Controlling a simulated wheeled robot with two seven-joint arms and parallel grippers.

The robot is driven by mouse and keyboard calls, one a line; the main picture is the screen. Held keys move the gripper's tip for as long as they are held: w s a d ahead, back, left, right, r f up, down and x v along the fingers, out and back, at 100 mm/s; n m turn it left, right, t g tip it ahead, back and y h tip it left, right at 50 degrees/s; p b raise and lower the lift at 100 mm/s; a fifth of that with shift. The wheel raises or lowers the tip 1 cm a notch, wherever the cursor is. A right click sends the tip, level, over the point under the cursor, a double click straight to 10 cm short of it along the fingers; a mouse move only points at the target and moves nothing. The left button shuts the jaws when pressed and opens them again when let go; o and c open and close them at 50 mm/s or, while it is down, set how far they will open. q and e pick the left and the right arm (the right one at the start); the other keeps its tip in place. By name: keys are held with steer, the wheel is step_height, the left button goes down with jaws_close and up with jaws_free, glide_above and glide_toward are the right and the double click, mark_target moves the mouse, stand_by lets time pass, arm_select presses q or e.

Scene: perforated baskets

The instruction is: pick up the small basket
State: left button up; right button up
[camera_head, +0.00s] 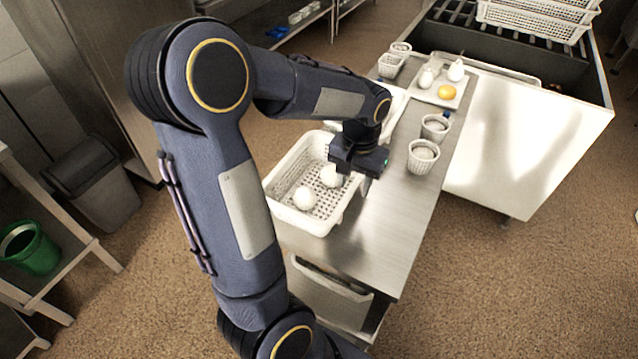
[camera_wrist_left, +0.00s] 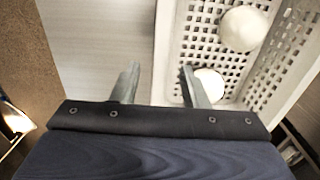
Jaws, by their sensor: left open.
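A white perforated basket (camera_head: 277,189) sits on the metal table with two round white items in it. Of the baskets on this table it is the larger; several small white cup-like baskets stand farther along. My left gripper (camera_head: 358,172) is over the basket's right side in the head view, pointing down; its fingertips are hard to make out there. In the left wrist view the gripper (camera_wrist_left: 158,77) is open and empty. The basket's wall (camera_wrist_left: 164,45) shows between its two fingers, one over bare table and one over the inside. Contact cannot be told. My right gripper is not in view.
Two small baskets (camera_head: 423,160) (camera_head: 435,131) stand right of my gripper. A tray (camera_head: 425,99) holds white items and an orange one. Two more small baskets (camera_head: 389,68) stand behind. The table's near end (camera_head: 380,255) is bare.

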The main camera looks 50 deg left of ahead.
arm_select(q)
jaws_close()
stand_by(0.6)
